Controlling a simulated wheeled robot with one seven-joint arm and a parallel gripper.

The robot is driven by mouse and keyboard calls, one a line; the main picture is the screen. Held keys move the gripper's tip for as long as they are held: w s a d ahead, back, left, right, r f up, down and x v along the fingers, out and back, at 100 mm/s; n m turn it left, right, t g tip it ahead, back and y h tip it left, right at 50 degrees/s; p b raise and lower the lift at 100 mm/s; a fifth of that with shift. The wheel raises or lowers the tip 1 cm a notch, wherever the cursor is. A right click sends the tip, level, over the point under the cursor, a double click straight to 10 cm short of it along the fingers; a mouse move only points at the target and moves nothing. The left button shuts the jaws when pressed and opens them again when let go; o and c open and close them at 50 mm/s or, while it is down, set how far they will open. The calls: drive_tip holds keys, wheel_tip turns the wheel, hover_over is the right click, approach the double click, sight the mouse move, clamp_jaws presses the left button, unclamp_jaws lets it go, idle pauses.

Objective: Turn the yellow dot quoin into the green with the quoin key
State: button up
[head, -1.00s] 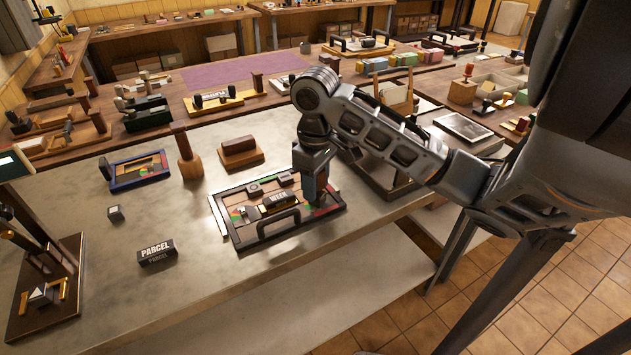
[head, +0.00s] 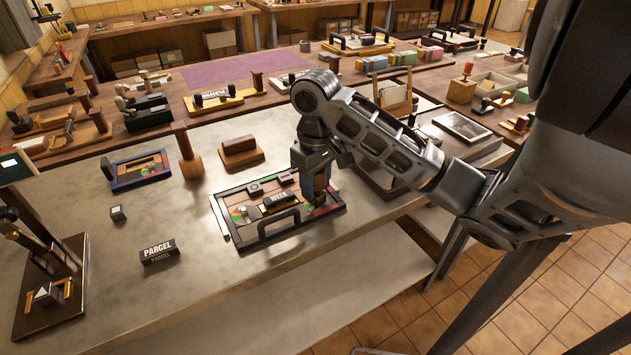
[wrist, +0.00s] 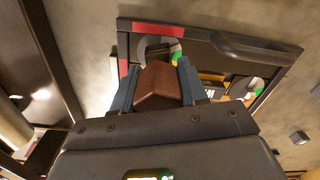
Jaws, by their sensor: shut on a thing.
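My gripper (head: 318,207) points down over the right end of the dark-rimmed frame (head: 262,246) on the grey bench top. In the wrist view its blue jaws (wrist: 158,82) are shut on a brown block-like handle (wrist: 158,90), which I take for the quoin key. The key's lower end is hidden, so I cannot tell how it sits in the quoin. A round dial (wrist: 152,47) with green and red shows just beyond the handle. A second coloured dial (head: 237,214) is at the frame's left end. I cannot make out the yellow dot clearly.
The frame has a raised black handle (head: 272,220) along its near side. A dark PARCEL block (head: 158,251) and a small cube (head: 118,213) lie to the left. A brown block (head: 240,150) stands behind. The bench between is clear.

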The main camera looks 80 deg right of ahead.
drive_tip(key=shift+m+p, duration=0.75)
drive_tip(key=shift+m, duration=0.35)
drive_tip(key=shift+m, duration=1.3)
drive_tip(key=shift+s+d+n, duration=0.1)
drive_tip(key=shift+n, duration=0.3)
drive_tip(key=shift+r, duration=0.45)
drive_tip(key=shift+r, duration=0.35)
drive_tip(key=shift+r, duration=0.7)
drive_tip(key=shift+r, duration=2.5)
